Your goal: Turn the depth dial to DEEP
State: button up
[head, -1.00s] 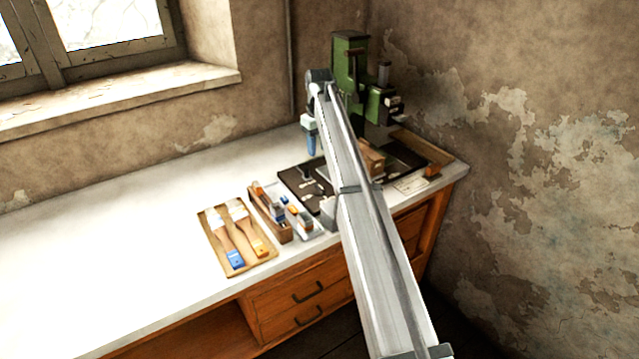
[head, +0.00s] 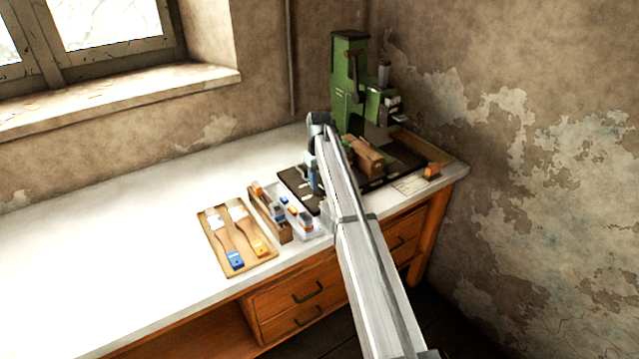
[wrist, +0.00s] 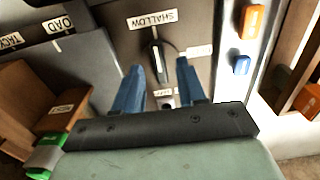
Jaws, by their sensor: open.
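The depth dial (wrist: 157,62) shows in the wrist view as a dark knob with a pale mark at its end facing the SHALLOW label (wrist: 152,19). Another label (wrist: 199,51), too small to read, lies to its right. My gripper (wrist: 159,66) is open, with one blue finger on either side of the dial in the picture and nothing held. I cannot tell whether the fingers touch the dial. In the head view my gripper (head: 314,178) is low over the dark panel (head: 296,183), and my arm hides the dial there.
The green press (head: 350,85) stands at the back right. A wooden block (head: 366,157) sits behind my arm. A brown box (head: 270,215) and a brush tray (head: 222,262) lie left of the panel. Orange (wrist: 252,21) and blue (wrist: 241,65) pieces are close right of my gripper.

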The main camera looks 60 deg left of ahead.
jog(key=shift+f, duration=0.75)
grip_shut()
